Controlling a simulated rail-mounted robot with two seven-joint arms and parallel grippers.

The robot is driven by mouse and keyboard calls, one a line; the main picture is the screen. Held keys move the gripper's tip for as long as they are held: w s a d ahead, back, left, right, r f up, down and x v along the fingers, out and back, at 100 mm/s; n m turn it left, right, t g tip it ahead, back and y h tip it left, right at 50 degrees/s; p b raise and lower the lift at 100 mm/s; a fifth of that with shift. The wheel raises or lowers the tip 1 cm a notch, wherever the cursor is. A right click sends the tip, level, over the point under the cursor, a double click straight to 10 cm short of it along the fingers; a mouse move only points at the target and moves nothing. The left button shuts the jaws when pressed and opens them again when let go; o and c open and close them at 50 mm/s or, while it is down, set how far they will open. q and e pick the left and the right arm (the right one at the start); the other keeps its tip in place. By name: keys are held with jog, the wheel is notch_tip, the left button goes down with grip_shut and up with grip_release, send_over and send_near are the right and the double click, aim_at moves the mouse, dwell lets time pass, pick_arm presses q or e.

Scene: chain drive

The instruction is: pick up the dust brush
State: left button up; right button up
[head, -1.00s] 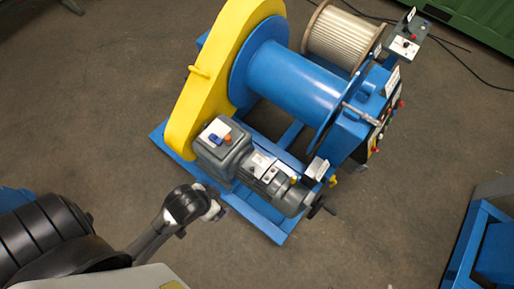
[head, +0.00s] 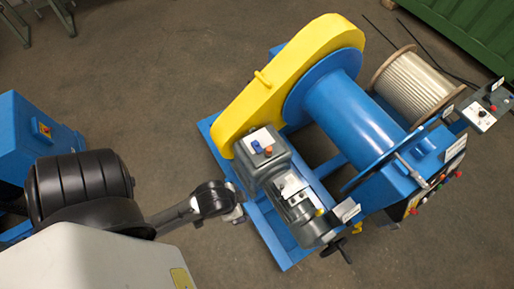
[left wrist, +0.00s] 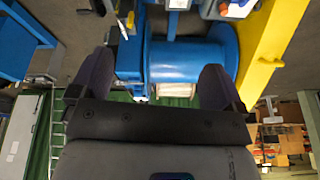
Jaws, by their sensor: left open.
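I cannot make out a dust brush in either view. My left gripper (head: 238,208) is beside the front left edge of the blue machine base (head: 283,252), near the grey gearbox (head: 262,172). In the left wrist view its two dark fingers (left wrist: 156,82) stand wide apart, with nothing between them. Beyond them that view shows the blue drum (left wrist: 190,62) and the yellow guard (left wrist: 272,45). My right gripper is in neither view.
The yellow chain guard (head: 290,80) and a spool of pale rope (head: 412,88) stand behind the gearbox. A handwheel (head: 335,247) juts out at the front. A blue cabinet (head: 28,135) stands at the left. The floor between cabinet and machine is clear.

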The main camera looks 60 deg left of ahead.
pick_arm(q)
jog(key=shift+c, duration=0.3)
jog(key=shift+d, duration=0.2)
jog(key=shift+c, duration=1.4)
